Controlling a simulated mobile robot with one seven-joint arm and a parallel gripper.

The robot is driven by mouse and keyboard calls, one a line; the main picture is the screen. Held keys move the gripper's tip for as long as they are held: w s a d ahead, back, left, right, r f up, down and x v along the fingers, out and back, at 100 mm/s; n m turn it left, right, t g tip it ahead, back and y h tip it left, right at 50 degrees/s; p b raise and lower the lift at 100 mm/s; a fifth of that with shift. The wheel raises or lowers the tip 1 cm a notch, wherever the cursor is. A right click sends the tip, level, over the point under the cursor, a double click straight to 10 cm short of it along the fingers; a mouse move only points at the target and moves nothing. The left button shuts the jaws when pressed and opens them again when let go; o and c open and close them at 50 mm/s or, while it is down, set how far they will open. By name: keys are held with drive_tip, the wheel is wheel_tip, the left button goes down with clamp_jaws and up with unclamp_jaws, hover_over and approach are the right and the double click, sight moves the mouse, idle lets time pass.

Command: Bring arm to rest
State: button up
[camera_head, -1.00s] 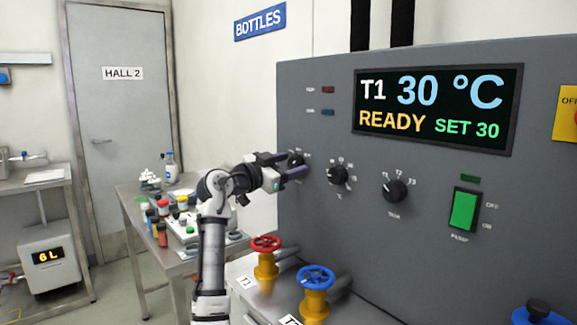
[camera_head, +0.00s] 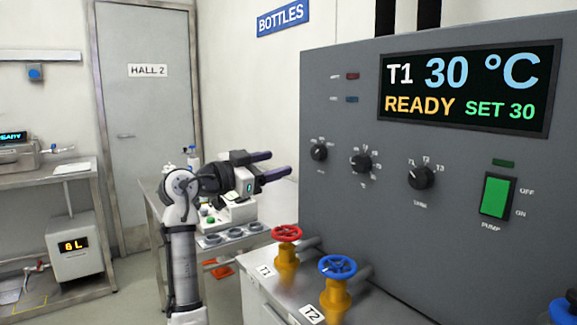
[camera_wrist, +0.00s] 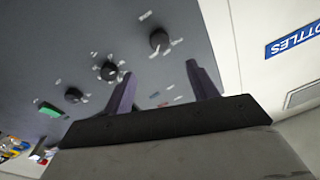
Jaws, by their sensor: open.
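My gripper (camera_head: 272,165) is at the end of my raised arm, left of the grey control panel (camera_head: 330,215) in the head view. Its two purple fingers are spread apart with nothing between them, and they point right toward the panel. The leftmost black knob (camera_head: 319,152) is beyond the fingertips, with a visible gap. In the wrist view the open fingers (camera_wrist: 160,88) face the panel, and its knobs (camera_wrist: 159,41) show beyond and to the left of them.
The red valve (camera_head: 287,234) and blue valve (camera_head: 337,267) stand on a bench below the gripper. A side table (camera_head: 155,205) with bottles and a rack is behind my arm. The display (camera_head: 465,90) reads T1 30 °C, READY. A door (camera_head: 147,120) is at the back left.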

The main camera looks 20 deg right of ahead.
drive_tip(key=shift+s+a, duration=0.3)
drive_tip(key=shift+a, duration=0.35)
drive_tip(key=shift+a, duration=0.1)
